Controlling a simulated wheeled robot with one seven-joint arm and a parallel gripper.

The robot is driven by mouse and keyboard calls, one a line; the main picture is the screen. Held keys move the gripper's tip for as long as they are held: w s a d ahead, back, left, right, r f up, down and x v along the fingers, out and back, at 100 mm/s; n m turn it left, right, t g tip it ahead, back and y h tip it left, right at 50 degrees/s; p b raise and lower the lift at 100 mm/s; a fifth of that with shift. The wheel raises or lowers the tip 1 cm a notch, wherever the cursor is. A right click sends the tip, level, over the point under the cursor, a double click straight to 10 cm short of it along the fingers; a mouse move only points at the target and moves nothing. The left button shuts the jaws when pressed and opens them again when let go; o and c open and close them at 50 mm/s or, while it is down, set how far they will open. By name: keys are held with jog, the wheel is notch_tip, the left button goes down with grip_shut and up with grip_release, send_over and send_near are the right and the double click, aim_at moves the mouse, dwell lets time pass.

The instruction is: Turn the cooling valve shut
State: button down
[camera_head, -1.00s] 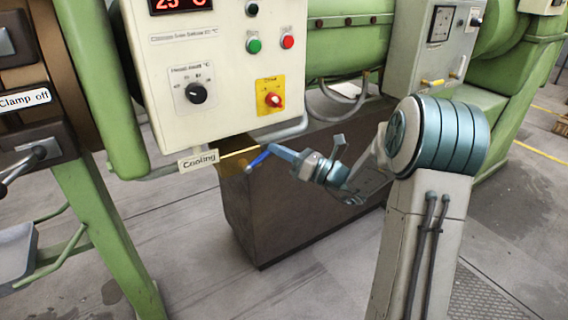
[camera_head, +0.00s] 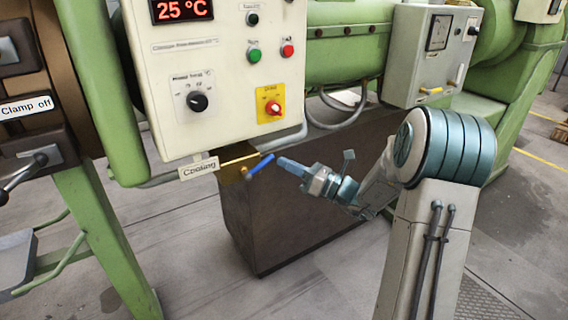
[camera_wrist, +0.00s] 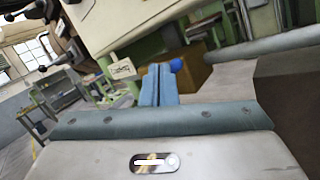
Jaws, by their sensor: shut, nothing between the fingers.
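The cooling valve has a blue lever handle (camera_head: 260,166) on a brass body (camera_head: 240,165), next to a label reading "Cooling" (camera_head: 199,168) under the white control box. The handle slants up to the right in the head view. My gripper (camera_head: 281,161) is shut and empty, with its tips just right of the handle's upper end; I cannot tell whether they touch. In the wrist view my shut fingers (camera_wrist: 159,68) point ahead, and the blue handle end (camera_wrist: 176,65) shows just right of them. The rest of the valve is mostly hidden there.
The control box (camera_head: 220,60) with a "25 °C" display, knobs and buttons hangs above the valve. A brown block (camera_head: 300,210) stands below. A green machine leg (camera_head: 100,230) and a "Clamp off" lever (camera_head: 25,170) are at left.

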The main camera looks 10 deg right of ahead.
jog(key=s+d+f+m+t+b, duration=0.3)
jog(key=s+d+f+m, duration=0.25)
jog(key=d+f, duration=0.3)
jog(key=r+b+x, duration=0.1)
jog(key=b+x, duration=0.1)
jog(key=x, duration=1.2)
jog(key=shift+s, duration=0.45)
jog(key=shift+n, duration=0.25)
